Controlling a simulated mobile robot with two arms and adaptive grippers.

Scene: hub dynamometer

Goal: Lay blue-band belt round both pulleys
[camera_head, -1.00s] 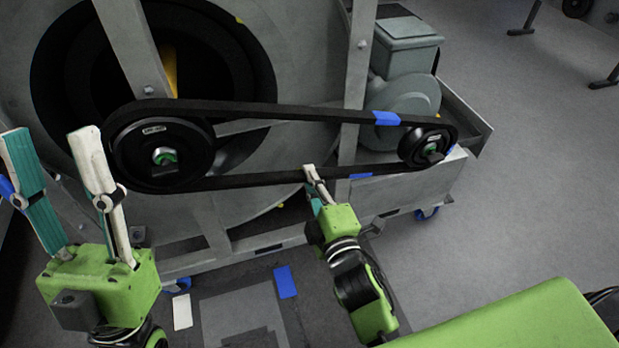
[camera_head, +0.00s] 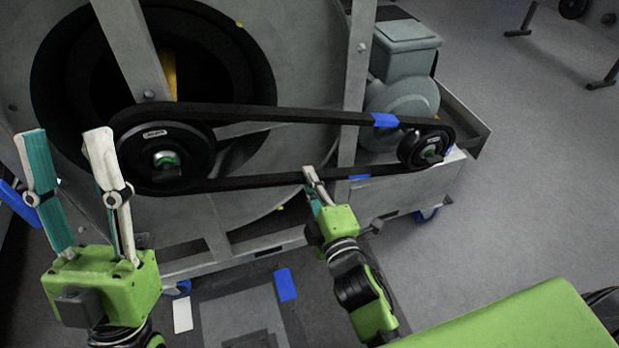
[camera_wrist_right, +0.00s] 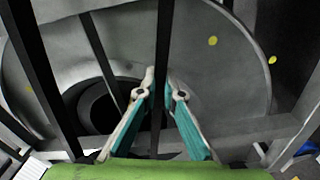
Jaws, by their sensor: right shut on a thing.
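The black belt (camera_head: 270,112) with blue bands (camera_head: 384,120) runs round the large left pulley (camera_head: 165,155) and the small right pulley (camera_head: 424,148). Its upper and lower runs look fairly straight. My right gripper (camera_head: 309,172) is shut on the lower run, between the pulleys. In the right wrist view, the belt run (camera_wrist_right: 161,50) passes between the fingertips (camera_wrist_right: 159,78). My left gripper (camera_head: 65,140) is open and empty, left of the large pulley and apart from the belt. The back sides of both pulleys are hidden.
A large grey drum (camera_head: 60,85) and upright frame bars (camera_head: 356,75) stand behind the belt. A grey motor housing (camera_head: 405,50) sits behind the small pulley. A blue floor mark (camera_head: 285,284) lies in front of the machine.

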